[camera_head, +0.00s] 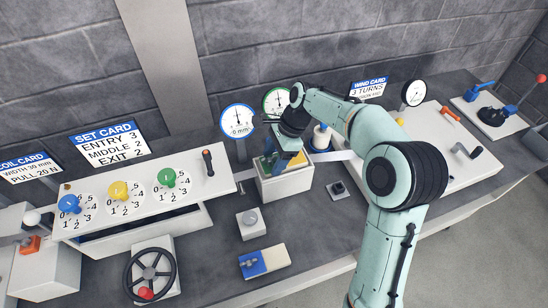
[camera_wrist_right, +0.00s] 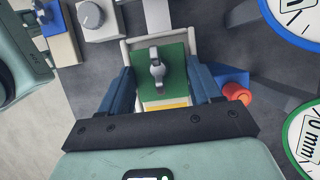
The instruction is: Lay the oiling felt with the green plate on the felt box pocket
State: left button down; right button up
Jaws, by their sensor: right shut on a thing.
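My right gripper (camera_head: 283,152) is above the white felt box (camera_head: 286,186) in the head view. It is shut on the oiling felt with the green plate (camera_wrist_right: 174,76), which sits between its two dark blue fingers in the right wrist view (camera_wrist_right: 163,88). A grey handle stands on the plate. The white rim of the box (camera_wrist_right: 131,44) shows around the plate's far end. The gripper hides much of the pocket, and I cannot tell whether the felt touches it. My left gripper is not in view.
A blue plate with a pale felt (camera_head: 265,262) lies on the bench in front. The knob panel (camera_head: 145,190) is farther left. Round dials (camera_head: 238,121) stand behind. A small dark-topped block (camera_head: 338,188) is to the right.

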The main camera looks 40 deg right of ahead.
jog(key=shift+f, duration=0.25)
jog(key=o, duration=1.1)
jog(key=shift+f, duration=0.1)
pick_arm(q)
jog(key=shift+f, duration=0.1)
pick_arm(e)
jog(key=shift+o, duration=0.2)
jog(key=shift+f, duration=0.15)
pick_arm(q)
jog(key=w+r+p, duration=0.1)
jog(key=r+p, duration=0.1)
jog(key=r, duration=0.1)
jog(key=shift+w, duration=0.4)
pick_arm(e)
jog(key=v, duration=1.3)
